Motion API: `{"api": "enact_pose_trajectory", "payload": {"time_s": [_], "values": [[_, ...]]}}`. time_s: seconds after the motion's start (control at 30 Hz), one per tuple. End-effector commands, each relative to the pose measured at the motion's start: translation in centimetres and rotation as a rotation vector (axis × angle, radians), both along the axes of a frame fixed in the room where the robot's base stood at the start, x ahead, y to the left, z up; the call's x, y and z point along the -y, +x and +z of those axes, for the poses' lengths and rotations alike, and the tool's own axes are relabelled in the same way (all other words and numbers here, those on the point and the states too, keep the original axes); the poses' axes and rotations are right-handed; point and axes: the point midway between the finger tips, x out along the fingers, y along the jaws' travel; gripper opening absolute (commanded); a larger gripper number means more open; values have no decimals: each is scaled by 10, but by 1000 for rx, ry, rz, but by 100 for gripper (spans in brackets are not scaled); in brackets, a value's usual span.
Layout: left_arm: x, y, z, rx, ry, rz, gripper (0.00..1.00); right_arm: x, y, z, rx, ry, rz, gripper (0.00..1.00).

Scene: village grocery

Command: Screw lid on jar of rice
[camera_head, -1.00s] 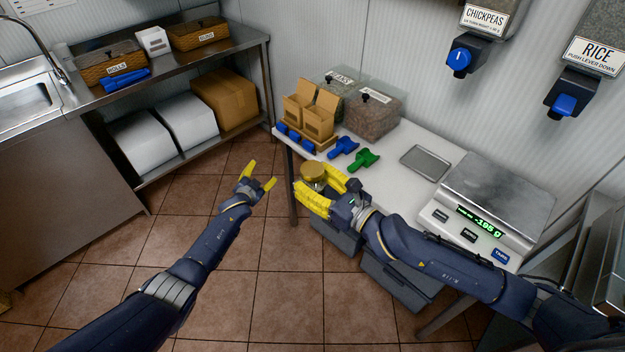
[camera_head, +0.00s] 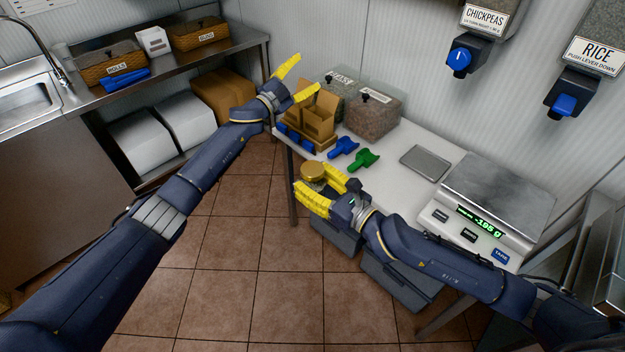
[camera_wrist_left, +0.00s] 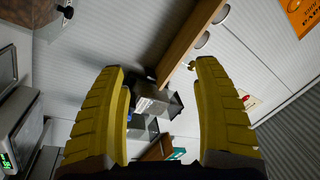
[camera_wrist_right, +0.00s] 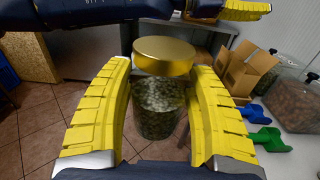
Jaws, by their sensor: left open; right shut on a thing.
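The jar of rice (camera_wrist_right: 160,108) is clear glass and stands upright between the fingers of my right gripper (camera_head: 310,179), which is shut on it beyond the counter's front left corner. The gold lid (camera_wrist_right: 164,57) sits on top of the jar, roughly level; I cannot tell if its threads are engaged. The lid also shows in the head view (camera_head: 313,171).
The counter holds cardboard boxes (camera_head: 317,120), clear bins (camera_head: 373,112), a blue scoop (camera_head: 343,147), a green scoop (camera_head: 364,160), a metal tray (camera_head: 425,163) and a scale (camera_head: 497,195). A steel shelf (camera_head: 165,90) stands at left. Open floor lies before the counter.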

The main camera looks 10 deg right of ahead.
Motion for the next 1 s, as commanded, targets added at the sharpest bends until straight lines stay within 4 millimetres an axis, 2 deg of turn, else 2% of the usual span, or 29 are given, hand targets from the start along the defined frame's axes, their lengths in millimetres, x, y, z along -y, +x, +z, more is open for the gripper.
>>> {"api": "enact_pose_trajectory", "payload": {"time_s": [0.03,0.17,0.3,0.47,0.6,0.77,0.87,1.0], "values": [[11,-5,20,29,8,-37,68,0,0,1,2,1,0,0],[38,-24,62,89,31,-140,68,0,0,1,2,1,0,0],[69,-53,104,148,74,-265,68,0,0,1,2,1,0,0],[103,-94,142,196,153,-423,68,0,0,1,2,1,0,0],[131,-140,165,214,265,-575,68,0,0,1,2,1,0,0],[154,-202,169,175,473,-755,68,0,0,1,2,1,0,0],[157,-238,156,98,653,-838,68,0,0,1,2,1,0,0],[142,-272,124,-67,907,-865,68,0,0,1,2,1,0,0]]}}
